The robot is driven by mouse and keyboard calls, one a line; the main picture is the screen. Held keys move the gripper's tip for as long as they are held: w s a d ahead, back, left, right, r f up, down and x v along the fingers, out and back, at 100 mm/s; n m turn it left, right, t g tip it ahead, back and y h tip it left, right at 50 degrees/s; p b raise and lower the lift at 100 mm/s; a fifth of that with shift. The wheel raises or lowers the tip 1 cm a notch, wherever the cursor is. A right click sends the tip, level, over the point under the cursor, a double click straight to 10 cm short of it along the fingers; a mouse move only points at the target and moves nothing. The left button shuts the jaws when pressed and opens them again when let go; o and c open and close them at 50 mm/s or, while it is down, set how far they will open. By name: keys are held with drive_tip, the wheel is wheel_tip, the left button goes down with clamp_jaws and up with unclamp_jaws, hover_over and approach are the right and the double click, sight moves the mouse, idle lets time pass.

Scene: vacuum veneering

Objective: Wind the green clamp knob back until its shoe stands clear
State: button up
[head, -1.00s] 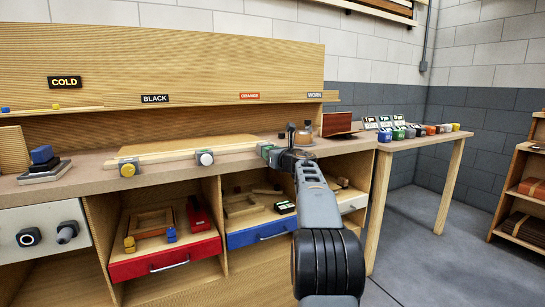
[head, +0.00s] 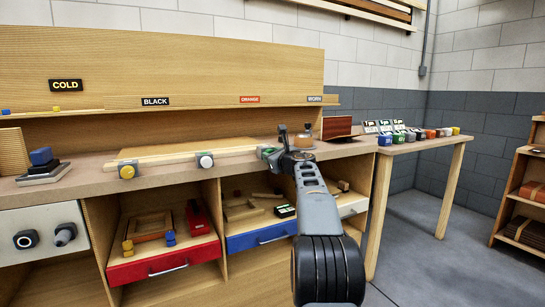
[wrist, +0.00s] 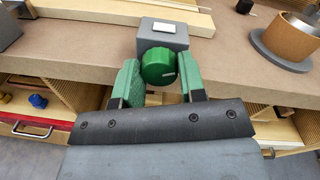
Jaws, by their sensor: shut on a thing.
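The green clamp knob (wrist: 158,66) faces me at the bench's front edge in the wrist view, with a small pale mark on its right side. It sits on a grey clamp block (wrist: 163,33) with a white top patch. My gripper (wrist: 160,82) has green fingers on the knob's left and right, shut on it. In the head view my gripper (head: 277,156) is at the right-hand clamp and mostly covers the knob. A pale wooden strip (wrist: 190,17) lies behind the block. The clamp's shoe cannot be made out, so its gap to the strip cannot be told.
A yellow clamp knob (head: 127,171) and a white clamp knob (head: 205,161) stand left along the bench edge. A round brown pot on a grey base (wrist: 288,40) stands right of my gripper. Drawers and open shelves lie below.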

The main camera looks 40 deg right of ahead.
drive_tip(key=shift+f, duration=0.1)
drive_tip(key=o, duration=0.9)
drive_tip(key=s, duration=0.9)
drive_tip(key=s+a, duration=0.1)
drive_tip(key=s, duration=0.3)
drive_tip(key=shift+s+r, duration=0.25)
drive_tip(key=shift+s, duration=0.15)
